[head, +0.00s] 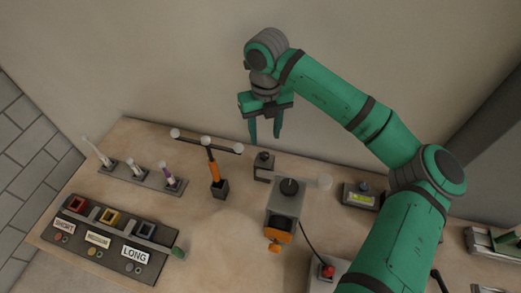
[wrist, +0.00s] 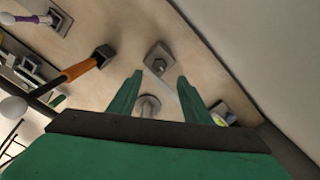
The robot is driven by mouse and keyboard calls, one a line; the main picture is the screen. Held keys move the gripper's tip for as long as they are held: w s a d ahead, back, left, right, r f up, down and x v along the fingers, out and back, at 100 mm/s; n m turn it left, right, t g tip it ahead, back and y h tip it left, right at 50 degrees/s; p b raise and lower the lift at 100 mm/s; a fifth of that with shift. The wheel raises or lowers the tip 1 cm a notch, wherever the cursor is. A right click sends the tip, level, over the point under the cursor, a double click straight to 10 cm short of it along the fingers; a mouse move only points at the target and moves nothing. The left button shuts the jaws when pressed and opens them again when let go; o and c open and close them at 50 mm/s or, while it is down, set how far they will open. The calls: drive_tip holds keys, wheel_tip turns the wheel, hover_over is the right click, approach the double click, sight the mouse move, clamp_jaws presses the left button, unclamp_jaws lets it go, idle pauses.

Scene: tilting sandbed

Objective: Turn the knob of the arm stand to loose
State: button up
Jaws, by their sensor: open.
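A small dark block with a knob on top (head: 263,164) stands near the back of the table. It also shows as a grey square block in the wrist view (wrist: 160,60), just beyond my fingertips. A larger grey box with a dark round knob (head: 287,195) and an orange part on its front stands in front of it. No label shows which of these is the arm stand, and I cannot read either knob's setting. My gripper (head: 265,137) is open and empty, above and behind the small block. Its fingers (wrist: 172,80) point down, apart from everything.
An orange post (head: 213,168) with a ball-tipped crossbar stands to the left. A pale disc (head: 325,181) and a box with a yellow display (head: 360,197) are to the right. A LONG-labelled panel (head: 135,254) lies front left. The wall rises close behind.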

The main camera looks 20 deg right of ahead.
sight(265, 155)
wheel_tip(265, 155, down, 9)
drive_tip(key=shift+s+r, duration=0.1)
drive_tip(key=shift+r, duration=0.05)
idle(0.4)
drive_tip(key=c, duration=1.1)
